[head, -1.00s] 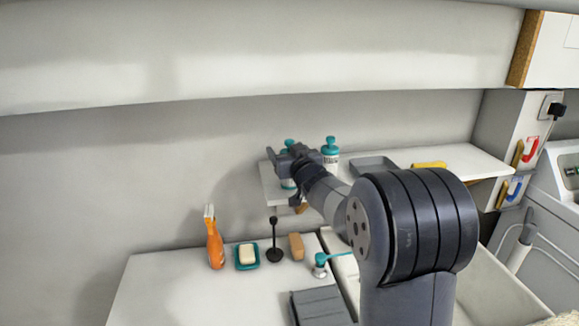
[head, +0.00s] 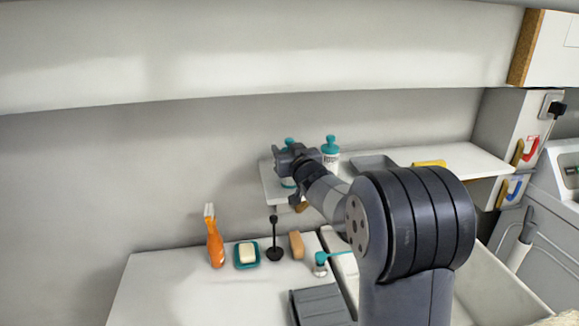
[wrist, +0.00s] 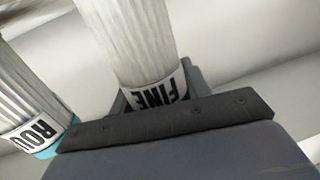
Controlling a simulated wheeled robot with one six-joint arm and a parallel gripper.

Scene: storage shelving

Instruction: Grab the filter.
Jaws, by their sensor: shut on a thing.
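A white ribbed filter labelled FINE (wrist: 135,45) stands between the jaws of my gripper (wrist: 155,100) in the wrist view. In the head view its teal top (head: 289,142) shows above my gripper (head: 287,159), which hides its middle. My gripper is shut on this filter, low on its body near the label in the wrist view. A second filter, with a label starting ROU (wrist: 35,133), is just left of my gripper in the wrist view. In the head view this second filter (head: 331,157) stands upright on the shelf, right of my gripper.
The white shelf (head: 455,160) also holds a grey tray (head: 374,163) and a yellow item (head: 429,163). Below, on the counter (head: 165,285), are an orange spray bottle (head: 215,245), a soap dish (head: 247,264), a black plunger-like item (head: 275,253) and a brown block (head: 296,245).

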